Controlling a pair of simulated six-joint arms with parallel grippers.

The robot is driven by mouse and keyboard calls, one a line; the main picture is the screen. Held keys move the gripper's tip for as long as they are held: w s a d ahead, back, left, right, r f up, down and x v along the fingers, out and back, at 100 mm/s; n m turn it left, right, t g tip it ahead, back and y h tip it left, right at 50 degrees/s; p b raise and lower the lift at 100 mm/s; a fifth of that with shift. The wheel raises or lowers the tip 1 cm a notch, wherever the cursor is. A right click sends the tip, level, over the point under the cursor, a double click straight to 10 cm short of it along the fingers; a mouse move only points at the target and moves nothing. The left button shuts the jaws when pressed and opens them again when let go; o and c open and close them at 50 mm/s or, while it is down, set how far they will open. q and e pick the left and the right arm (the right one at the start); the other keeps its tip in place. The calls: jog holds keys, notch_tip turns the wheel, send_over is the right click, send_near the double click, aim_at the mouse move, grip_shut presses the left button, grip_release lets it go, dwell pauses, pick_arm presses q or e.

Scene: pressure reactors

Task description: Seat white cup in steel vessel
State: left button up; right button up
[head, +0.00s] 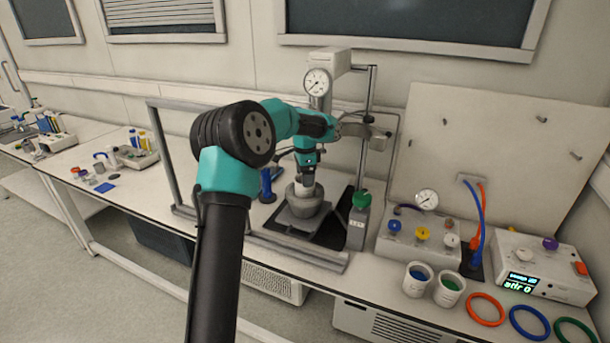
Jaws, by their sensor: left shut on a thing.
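The steel vessel (303,208) is a grey, round, open-topped pot. It stands on a dark plate inside the metal frame, below the pressure gauge. My left gripper (306,184) points down over the vessel's mouth, its fingertips at or just inside the rim. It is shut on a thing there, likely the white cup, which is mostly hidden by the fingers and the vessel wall. I cannot tell how deep the cup sits or whether it touches the vessel. My right gripper is not in view.
A gauge stand (318,82) rises right behind the vessel. Two white beakers (418,280), coloured rings (486,309) and a stirrer box (541,265) occupy the right bench.

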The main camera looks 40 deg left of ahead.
pick_arm(q)
jog(key=o, duration=1.3)
notch_tip(320, 180, up, 17)
jog(key=shift+r, duration=0.2)
dwell(0.4)
